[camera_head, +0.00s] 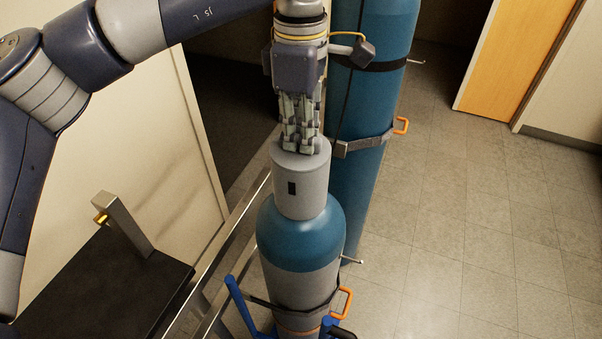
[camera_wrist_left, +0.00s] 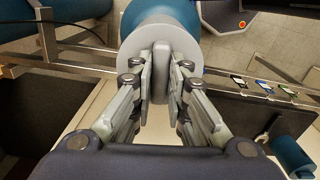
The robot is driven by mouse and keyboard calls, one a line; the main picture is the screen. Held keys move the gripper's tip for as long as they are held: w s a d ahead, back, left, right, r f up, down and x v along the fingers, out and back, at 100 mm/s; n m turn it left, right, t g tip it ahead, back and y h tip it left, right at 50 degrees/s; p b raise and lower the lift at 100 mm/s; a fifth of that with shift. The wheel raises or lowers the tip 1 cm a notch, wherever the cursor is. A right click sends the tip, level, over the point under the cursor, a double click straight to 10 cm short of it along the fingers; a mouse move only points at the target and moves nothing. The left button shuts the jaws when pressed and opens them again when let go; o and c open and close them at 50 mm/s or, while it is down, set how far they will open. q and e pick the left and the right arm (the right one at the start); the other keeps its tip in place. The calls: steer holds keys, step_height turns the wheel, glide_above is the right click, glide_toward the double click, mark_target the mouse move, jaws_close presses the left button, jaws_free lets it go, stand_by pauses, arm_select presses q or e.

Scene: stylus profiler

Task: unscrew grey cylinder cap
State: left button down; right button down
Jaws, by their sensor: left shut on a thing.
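The grey cylinder cap (camera_head: 301,184) sits upright on top of the near gas cylinder (camera_head: 301,228), which has a blue shoulder and a grey body. My left gripper (camera_head: 301,148) points down at the cap's top from above. In the left wrist view the gripper (camera_wrist_left: 161,85) is shut on a raised grey ridge on top of the cap (camera_wrist_left: 137,65), with one finger on each side. The cap's underside and its thread are hidden. My right gripper is not in view.
A taller blue cylinder (camera_head: 372,95) stands strapped behind the near one. A blue cart frame (camera_head: 240,305) and an orange buckle (camera_head: 346,303) are at the near cylinder's lower part. A dark bench (camera_head: 95,290) is at the left. The tiled floor (camera_head: 480,210) at the right is clear.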

arm_select(q)
steer(key=shift+s+f+n, duration=0.1)
steer(key=shift+f+n, duration=0.25)
steer(key=shift+n, duration=0.35)
steer(key=c, duration=1.5)
jaws_free()
steer(key=shift+r, duration=0.1)
steer(key=shift+c, duration=0.3)
steer(key=shift+r, duration=0.1)
steer(key=shift+r+p, duration=2.35)
steer(key=shift+r, duration=1.2)
